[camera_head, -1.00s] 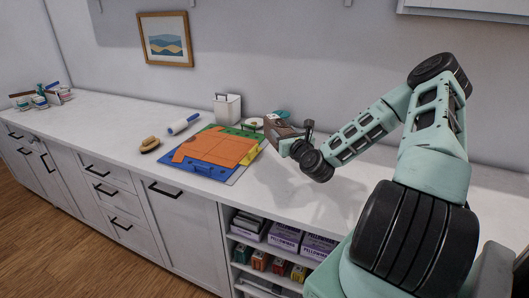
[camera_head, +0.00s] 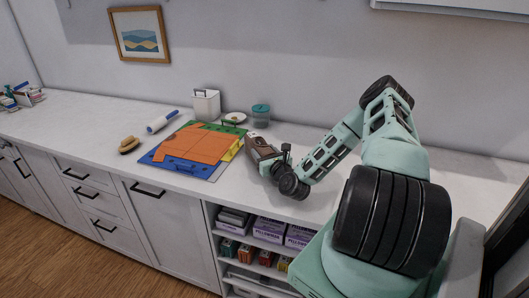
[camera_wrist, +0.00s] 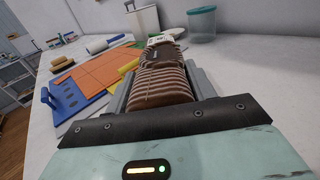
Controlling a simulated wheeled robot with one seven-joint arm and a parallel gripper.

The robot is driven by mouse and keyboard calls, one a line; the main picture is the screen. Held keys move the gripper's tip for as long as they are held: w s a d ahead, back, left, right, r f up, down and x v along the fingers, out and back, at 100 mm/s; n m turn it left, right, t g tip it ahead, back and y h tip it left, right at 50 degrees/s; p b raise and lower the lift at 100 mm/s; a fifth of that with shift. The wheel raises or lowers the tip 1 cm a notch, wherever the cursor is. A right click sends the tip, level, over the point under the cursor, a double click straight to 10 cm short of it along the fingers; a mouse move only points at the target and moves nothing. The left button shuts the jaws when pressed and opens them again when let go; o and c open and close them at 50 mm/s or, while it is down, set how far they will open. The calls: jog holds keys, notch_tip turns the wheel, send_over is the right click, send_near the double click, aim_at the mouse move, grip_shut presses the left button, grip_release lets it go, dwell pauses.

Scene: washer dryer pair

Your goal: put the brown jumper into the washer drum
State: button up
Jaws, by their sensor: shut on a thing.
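The brown jumper (camera_head: 259,146) is a folded bundle over the white counter, at the right of a colourful folding board. In the wrist view the jumper (camera_wrist: 160,82) shows brown ribbed layers between the two grey fingers. My gripper (camera_head: 265,157) is shut on it. Whether the bundle touches the counter I cannot tell. The washer and its drum cannot be made out in either view.
The folding board (camera_head: 218,172) lies on the counter (camera_head: 90,115) with an orange garment (camera_head: 197,145) on it. A brush (camera_head: 129,144), lint roller (camera_head: 162,122), white container (camera_head: 206,104) and teal-lidded jar (camera_head: 260,115) stand nearby. Open shelves (camera_head: 262,262) hold boxes below.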

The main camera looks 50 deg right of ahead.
jog(key=shift+f, duration=0.1)
jog(key=o, duration=1.3)
